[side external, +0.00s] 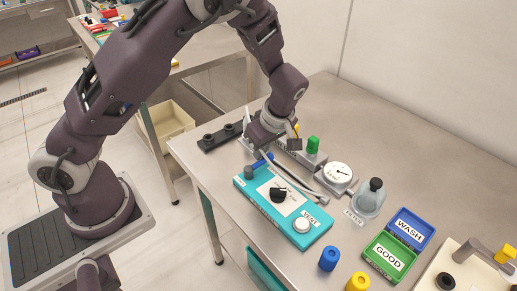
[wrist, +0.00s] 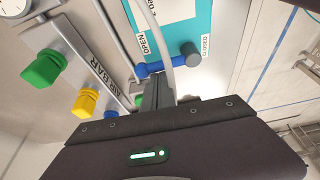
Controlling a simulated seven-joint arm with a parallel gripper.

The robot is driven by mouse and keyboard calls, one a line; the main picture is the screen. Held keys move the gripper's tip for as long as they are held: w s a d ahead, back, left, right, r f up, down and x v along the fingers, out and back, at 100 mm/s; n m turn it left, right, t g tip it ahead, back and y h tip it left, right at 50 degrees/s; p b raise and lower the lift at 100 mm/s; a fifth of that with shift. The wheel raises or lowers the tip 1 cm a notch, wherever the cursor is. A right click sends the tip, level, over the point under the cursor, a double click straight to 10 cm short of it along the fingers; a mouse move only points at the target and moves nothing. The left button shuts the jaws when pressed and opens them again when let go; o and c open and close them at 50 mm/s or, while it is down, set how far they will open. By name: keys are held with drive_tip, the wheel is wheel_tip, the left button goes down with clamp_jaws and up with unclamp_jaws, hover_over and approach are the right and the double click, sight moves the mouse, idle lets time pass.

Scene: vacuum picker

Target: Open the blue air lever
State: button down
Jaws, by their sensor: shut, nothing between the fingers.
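The blue air lever (side external: 261,161) is at the far left end of the teal control box (side external: 316,234). In the wrist view the blue lever (wrist: 150,69) lies across the box's end, between an OPEN label on the left and a CLOSED label on the right. A grey-blue round knob shows at its right end, by CLOSED. A pale hose crosses in front of its middle. My gripper (wrist: 157,88) is shut and empty, its tips close to the lever's left part; I cannot tell whether they touch. In the side view my wrist hides the fingertips.
The air bar (wrist: 95,70) with green and yellow knobs runs beside the box. A round gauge (side external: 338,174), a filter bowl (side external: 369,199), WASH (side external: 410,229) and GOOD (side external: 390,257) boxes, and blue and yellow caps stand to the right. The back of the table is clear.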

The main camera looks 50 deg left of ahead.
idle(0.3)
idle(0.4)
drive_tip(key=a, duration=0.2)
drive_tip(key=a+r, duration=0.1)
drive_tip(key=a, duration=0.1)
drive_tip(key=shift+a, duration=0.15)
drive_tip(key=v, duration=1)
drive_tip(key=shift+d, duration=0.25)
drive_tip(key=shift+f, duration=0.1)
